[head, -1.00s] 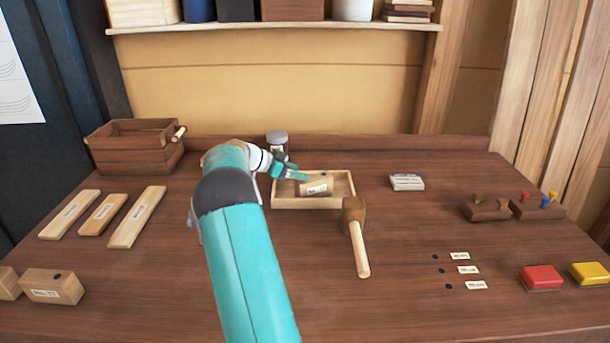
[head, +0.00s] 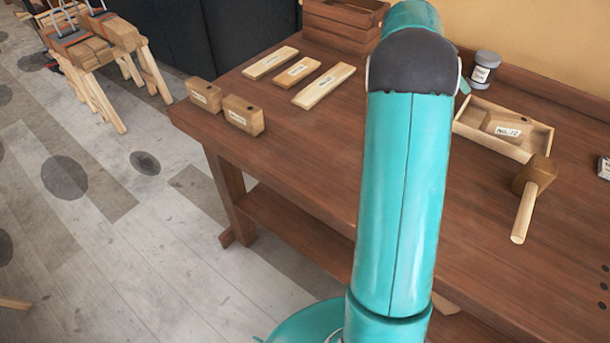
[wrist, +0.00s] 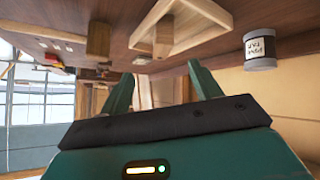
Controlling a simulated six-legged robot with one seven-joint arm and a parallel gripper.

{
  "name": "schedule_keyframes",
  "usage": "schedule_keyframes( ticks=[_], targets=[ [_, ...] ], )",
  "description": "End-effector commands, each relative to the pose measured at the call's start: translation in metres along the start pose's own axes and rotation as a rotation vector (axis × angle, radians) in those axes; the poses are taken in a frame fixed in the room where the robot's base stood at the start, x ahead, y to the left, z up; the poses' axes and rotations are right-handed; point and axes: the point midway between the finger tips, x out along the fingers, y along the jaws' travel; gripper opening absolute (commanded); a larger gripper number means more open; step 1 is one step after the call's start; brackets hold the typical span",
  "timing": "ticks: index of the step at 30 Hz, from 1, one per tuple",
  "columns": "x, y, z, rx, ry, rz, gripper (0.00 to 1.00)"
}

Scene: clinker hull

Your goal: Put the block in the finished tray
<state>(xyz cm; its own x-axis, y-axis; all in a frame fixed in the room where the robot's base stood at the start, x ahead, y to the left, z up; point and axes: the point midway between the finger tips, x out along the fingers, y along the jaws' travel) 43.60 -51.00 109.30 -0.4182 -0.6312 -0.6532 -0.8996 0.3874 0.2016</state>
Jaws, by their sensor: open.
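A wooden block with a paper label and a dark spot on top (head: 506,125) lies inside a shallow pale wooden tray (head: 490,141) on the bench at the right of the head view. The tray also shows at the top of the wrist view (wrist: 205,40), with a block inside (wrist: 163,36). No label on the tray is visible. My gripper (wrist: 162,88) is open, with nothing between its fingers in the wrist view. It is apart from the block and near the tray. In the head view my arm hides most of it; only a teal tip shows near the jar.
Two labelled blocks (head: 243,115) (head: 204,95) sit at the bench's left corner, near several flat strips (head: 324,86). A brown crate (head: 340,22) stands behind.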

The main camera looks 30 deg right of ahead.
Motion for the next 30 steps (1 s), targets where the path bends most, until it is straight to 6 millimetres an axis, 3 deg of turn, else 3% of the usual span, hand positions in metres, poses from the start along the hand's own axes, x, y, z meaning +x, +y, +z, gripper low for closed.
schedule_keyframes(
  ticks=[1,6,15,22,30],
  targets=[
    [-0.026,0.009,0.009,-0.059,-0.04,-0.053,0.63],
    [-0.094,0.04,0.051,-0.285,-0.148,-0.228,0.63],
    [-0.197,0.121,0.134,-0.693,-0.24,-0.577,0.63],
    [-0.249,0.2,0.201,-0.999,-0.221,-0.86,0.63],
    [-0.273,0.294,0.277,-1.32,-0.111,-1.175,0.63]
  ],
)
